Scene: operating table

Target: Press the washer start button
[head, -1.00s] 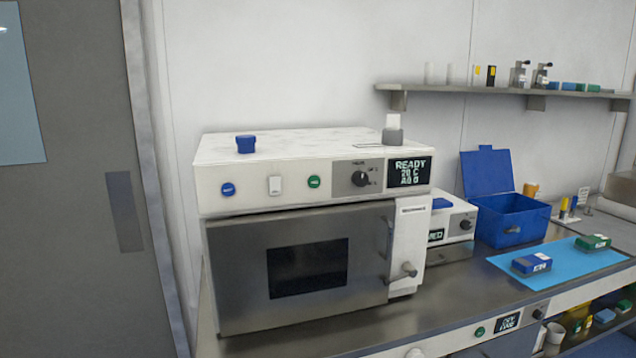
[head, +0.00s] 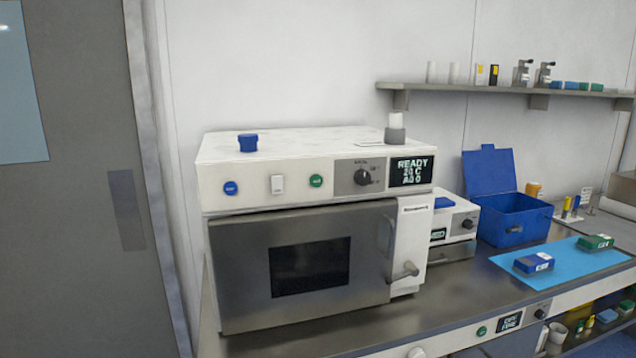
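A white and steel washer (head: 300,272) stands on the counter, with its dark-windowed door shut. The labels on the buttons are too small to read, so I cannot tell which one is the start button. The panel display (head: 411,171) reads READY with smaller lines below. Neither of my grippers is in view.
A smaller white device (head: 453,222) and an open blue box (head: 512,219) stand right of the washer. A light blue mat (head: 565,265) holds a blue and a green block. A shelf (head: 450,88) hangs above. A grey door (head: 85,200) is at the left.

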